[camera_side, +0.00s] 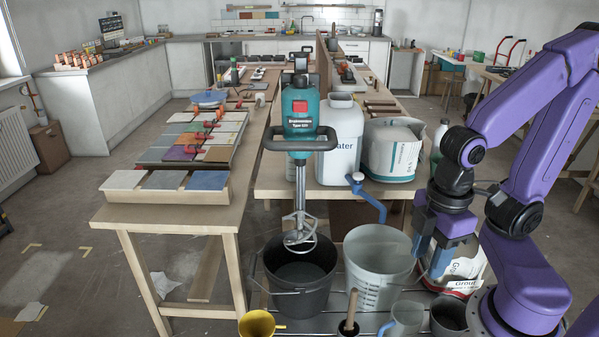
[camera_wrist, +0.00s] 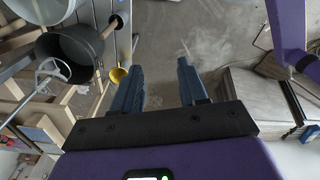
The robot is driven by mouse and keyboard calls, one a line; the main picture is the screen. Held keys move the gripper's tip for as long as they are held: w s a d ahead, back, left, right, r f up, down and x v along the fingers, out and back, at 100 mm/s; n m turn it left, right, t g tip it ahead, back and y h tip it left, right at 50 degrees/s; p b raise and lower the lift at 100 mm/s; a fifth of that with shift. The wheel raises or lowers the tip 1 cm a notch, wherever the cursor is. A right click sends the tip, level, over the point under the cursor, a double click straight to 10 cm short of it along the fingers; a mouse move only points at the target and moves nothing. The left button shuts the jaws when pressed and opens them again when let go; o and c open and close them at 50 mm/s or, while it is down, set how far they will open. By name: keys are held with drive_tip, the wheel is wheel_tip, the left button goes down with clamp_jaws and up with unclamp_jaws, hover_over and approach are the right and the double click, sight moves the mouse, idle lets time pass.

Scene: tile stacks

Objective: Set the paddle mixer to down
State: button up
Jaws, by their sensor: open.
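The paddle mixer (camera_side: 301,118) is a teal and red upright machine with a dark loop handle (camera_side: 298,143). Its metal shaft hangs down to a wire paddle (camera_side: 300,236) over the black bucket (camera_side: 318,305). My gripper (camera_side: 430,264) is low on the right in the side view, apart from the mixer, with blue fingers. In the wrist view my gripper (camera_wrist: 158,78) is open, with nothing between its fingers.
A pale bucket (camera_side: 372,276) stands between the black bucket and my gripper, with a blue pipe (camera_side: 368,201) above it. A yellow cup (camera_side: 257,325) and a wooden-handled tool (camera_side: 351,311) stand in front. A white water jug (camera_side: 340,140) stands behind, right of the mixer.

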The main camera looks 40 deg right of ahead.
drive_tip(key=shift+o, duration=0.8)
drive_tip(key=shift+w+a, duration=0.1)
drive_tip(key=w+a+r, duration=0.5)
drive_tip(key=w+r, duration=0.1)
drive_tip(key=w, duration=0.2)
wheel_tip(320, 180, up, 21)
drive_tip(key=m+t+h, duration=0.1)
drive_tip(key=m+h, duration=0.1)
drive_tip(key=m, duration=0.2)
hover_over(298, 142)
drive_tip(key=s+a, duration=0.3)
drive_tip(key=w+d+f, duration=0.1)
drive_tip(key=f, duration=0.4)
drive_tip(key=w+d+f, duration=0.1)
drive_tip(key=f, duration=0.5)
drive_tip(key=d+f, duration=0.1)
drive_tip(key=f, duration=0.5)
drive_tip(key=shift+w+f, duration=0.2)
drive_tip(key=shift+w, duration=0.2)
clamp_jaws()
